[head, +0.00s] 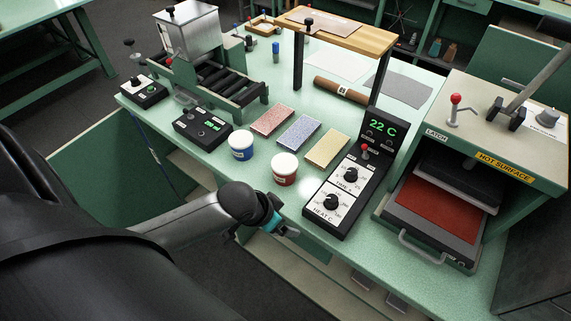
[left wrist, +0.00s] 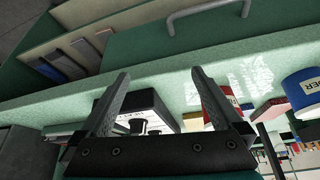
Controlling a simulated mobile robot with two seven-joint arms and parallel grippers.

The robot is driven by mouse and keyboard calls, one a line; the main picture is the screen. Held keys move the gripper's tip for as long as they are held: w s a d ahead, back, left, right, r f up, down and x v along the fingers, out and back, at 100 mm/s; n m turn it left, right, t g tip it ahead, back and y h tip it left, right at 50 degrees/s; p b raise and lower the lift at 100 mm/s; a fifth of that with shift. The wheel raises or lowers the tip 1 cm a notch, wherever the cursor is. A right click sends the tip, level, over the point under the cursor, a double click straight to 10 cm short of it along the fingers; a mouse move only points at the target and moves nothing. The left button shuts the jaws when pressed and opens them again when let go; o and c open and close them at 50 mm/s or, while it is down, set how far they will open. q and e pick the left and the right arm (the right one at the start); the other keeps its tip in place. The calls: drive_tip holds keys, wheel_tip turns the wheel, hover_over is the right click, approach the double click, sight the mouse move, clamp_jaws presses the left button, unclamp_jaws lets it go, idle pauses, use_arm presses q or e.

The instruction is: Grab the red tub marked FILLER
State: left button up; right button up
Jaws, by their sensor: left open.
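The red tub (head: 285,170) with a white lid stands upright near the front edge of the green bench in the head view. Its label is too small to read there. A red shape with partly legible lettering (left wrist: 270,110) shows at the right of the left wrist view. My left gripper (head: 291,232) is in front of the bench edge, below the tub in the picture and apart from it. In the left wrist view, its two fingers (left wrist: 160,74) are spread with nothing held between them. My right gripper is not in view.
A blue tub (head: 241,146) stands left of the red one. The black heat controller (head: 343,190) stands close on the right. Red, blue and yellow sample blocks (head: 298,132) lie behind. A press (head: 440,205) with a handle fills the right side.

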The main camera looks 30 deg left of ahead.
use_arm(q)
wheel_tip(320, 180, up, 8)
drive_tip(key=w+m, duration=0.1)
drive_tip(key=w, duration=0.1)
drive_tip(key=n+p, duration=0.1)
approach(284, 163)
drive_tip(key=shift+t, duration=0.3)
drive_tip(key=b+x, duration=0.1)
drive_tip(key=x, duration=0.4)
drive_tip(key=shift+a+f, duration=0.1)
drive_tip(key=shift+f, duration=0.2)
drive_tip(key=shift+s+b+x, duration=0.2)
drive_tip(key=shift+b+x, duration=0.4)
drive_tip(key=shift+x, duration=2.05)
drive_tip(key=shift+f, duration=0.1)
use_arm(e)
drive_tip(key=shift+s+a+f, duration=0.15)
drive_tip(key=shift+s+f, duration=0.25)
use_arm(q)
drive_tip(key=c, duration=1.2)
drive_tip(key=shift+c, duration=0.5)
